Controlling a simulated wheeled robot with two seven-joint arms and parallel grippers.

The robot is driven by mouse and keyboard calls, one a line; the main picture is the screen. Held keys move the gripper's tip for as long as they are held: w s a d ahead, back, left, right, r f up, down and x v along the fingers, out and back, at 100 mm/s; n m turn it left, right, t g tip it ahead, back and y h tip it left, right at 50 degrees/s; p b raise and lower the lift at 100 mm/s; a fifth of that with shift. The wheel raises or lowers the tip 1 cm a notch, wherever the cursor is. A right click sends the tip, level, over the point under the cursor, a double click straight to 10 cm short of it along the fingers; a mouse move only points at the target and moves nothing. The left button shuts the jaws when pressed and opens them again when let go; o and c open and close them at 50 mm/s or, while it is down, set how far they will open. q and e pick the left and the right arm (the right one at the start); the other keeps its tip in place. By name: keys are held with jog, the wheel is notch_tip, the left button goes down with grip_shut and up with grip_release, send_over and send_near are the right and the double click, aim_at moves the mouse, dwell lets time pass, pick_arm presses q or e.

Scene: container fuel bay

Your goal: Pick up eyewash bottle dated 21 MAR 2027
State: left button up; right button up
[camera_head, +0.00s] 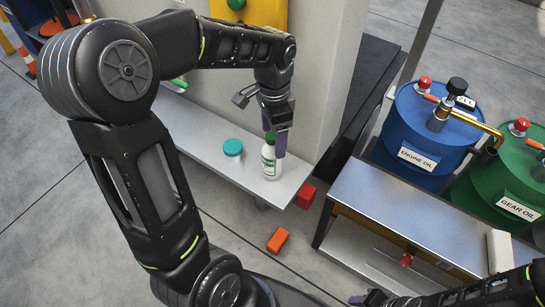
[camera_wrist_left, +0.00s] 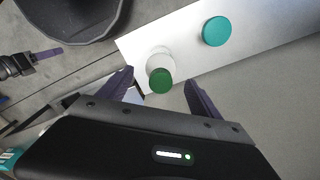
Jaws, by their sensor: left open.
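A white bottle with a green label and green cap (camera_head: 270,160) stands upright near the end of a grey wall shelf (camera_head: 205,150). I cannot read a date on it. In the left wrist view its green cap (camera_wrist_left: 160,80) is seen from above, between and just ahead of the fingertips. My left gripper (camera_head: 276,140) is open over the bottle, with a purple finger beside it; it also shows in the left wrist view (camera_wrist_left: 158,82). Part of my right arm shows at the lower right of the head view; its jaw state is unclear.
A teal-lidded jar (camera_head: 232,148) stands left of the bottle, and a green item (camera_head: 180,83) lies farther left. Red (camera_head: 305,195) and orange (camera_head: 278,240) blocks are below the shelf. A metal bench (camera_head: 400,210) and blue (camera_head: 425,135) and green (camera_head: 505,180) drums stand right.

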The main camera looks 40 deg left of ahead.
aim_at(272, 152)
pick_arm(q)
jog(key=shift+f, duration=0.8)
jog(key=shift+s+a+f+b, duration=0.1)
jog(key=shift+f+b, duration=0.35)
jog(key=shift+f, duration=2.2)
grip_shut()
